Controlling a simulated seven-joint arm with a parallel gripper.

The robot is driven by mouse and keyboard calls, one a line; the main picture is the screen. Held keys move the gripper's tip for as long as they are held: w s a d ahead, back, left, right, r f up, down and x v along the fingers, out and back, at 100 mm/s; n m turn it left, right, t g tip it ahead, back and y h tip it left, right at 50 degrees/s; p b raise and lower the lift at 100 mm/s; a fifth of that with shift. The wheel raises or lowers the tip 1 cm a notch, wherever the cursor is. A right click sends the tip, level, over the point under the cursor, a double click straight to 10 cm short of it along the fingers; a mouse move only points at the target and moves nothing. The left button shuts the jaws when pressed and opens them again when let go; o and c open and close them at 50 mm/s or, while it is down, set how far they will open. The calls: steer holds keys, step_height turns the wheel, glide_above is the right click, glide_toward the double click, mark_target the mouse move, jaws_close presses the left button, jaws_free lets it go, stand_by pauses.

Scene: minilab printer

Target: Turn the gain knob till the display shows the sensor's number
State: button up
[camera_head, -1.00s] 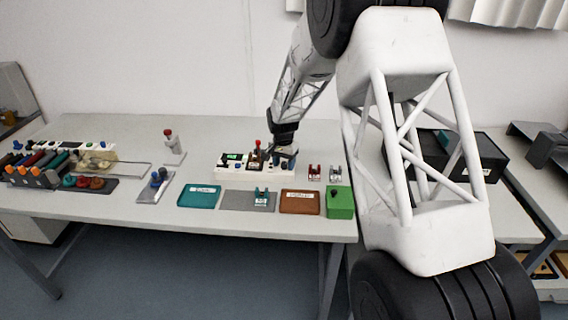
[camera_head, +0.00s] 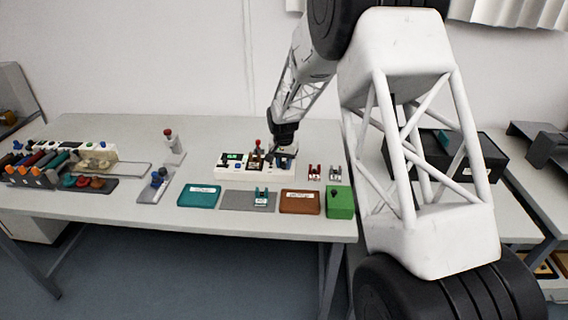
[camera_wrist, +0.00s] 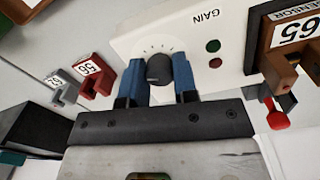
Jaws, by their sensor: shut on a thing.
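My gripper (camera_wrist: 159,80) has its two blue fingers on either side of the black gain knob (camera_wrist: 158,69) and is shut on it. The knob sits on a pale dial with tick marks on a white panel (camera_wrist: 185,20) marked GAIN. A brown sensor block (camera_wrist: 262,50) at the right of the wrist view carries a label reading SENSOR and 65. In the head view my gripper (camera_head: 284,150) is at the right end of the white instrument (camera_head: 232,171). A small display with green marks (camera_head: 233,157) is at its left; its number is too small to read.
A red-tipped lever (camera_wrist: 277,118) stands close to the sensor block. Red (camera_wrist: 95,75) and grey (camera_wrist: 62,87) numbered pieces lie beside the panel. A teal tray (camera_head: 199,196), a brown tray (camera_head: 300,203) and a green box (camera_head: 340,203) stand in front.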

mark_target(284, 163)
steer(key=shift+n, duration=2)
steer(key=o, duration=0.9)
steer(key=shift+r, duration=0.1)
steer(key=shift+a+r, duration=0.1)
steer(key=shift+r, duration=3.75)
